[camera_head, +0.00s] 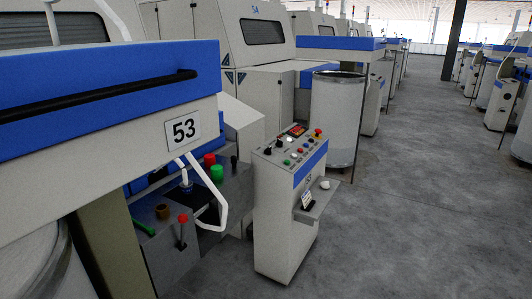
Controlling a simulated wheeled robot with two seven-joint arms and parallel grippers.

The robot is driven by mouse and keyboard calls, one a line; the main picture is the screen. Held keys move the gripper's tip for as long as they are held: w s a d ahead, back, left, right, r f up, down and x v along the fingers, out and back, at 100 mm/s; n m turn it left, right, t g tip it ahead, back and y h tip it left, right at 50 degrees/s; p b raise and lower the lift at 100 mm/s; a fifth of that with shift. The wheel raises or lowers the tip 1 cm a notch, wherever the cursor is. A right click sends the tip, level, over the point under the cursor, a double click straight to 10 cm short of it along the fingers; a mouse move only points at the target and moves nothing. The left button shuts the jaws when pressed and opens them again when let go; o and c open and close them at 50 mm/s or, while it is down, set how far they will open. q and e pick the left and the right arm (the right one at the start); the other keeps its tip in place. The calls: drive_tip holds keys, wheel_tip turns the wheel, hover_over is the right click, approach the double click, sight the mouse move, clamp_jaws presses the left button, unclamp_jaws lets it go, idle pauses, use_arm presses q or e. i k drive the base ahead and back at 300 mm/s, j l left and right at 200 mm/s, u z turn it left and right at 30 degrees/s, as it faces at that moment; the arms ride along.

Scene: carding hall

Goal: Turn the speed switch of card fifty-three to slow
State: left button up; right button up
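Card fifty-three stands at the left, with a number plate "53" (183,130) under its blue band. Its control pedestal (279,222), a pale cabinet with a blue stripe and the number 53 on its side, stands on the floor right of the card. The sloped top panel (284,158) carries a small red-lit display (297,130), several coloured buttons and dark knobs. One black knob (268,151) sits at the panel's left edge. The switch labels are too small to read, so I cannot tell which knob is the speed switch or where it points. Neither gripper is in view.
A small shelf (322,204) with a dark device and a white round item juts from the pedestal's right side. A tall can (336,118) stands behind. A bent white bar (222,205) and a red-topped lever (182,228) are left. The grey aisle floor (430,220) is clear.

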sight(268, 151)
drive_tip(key=i+l+u, duration=0.15)
drive_tip(key=i, duration=0.4)
drive_tip(key=i+l+u, duration=0.15)
drive_tip(key=i, duration=0.4)
drive_tip(key=i+l+u, duration=0.15)
drive_tip(key=i+l, duration=0.15)
drive_tip(key=i, duration=0.25)
drive_tip(key=i+l+u, duration=0.1)
drive_tip(key=i+l, duration=0.2)
drive_tip(key=i, duration=0.25)
drive_tip(key=i+l+u, duration=0.15)
drive_tip(key=i+l, duration=0.2)
drive_tip(key=i, duration=0.15)
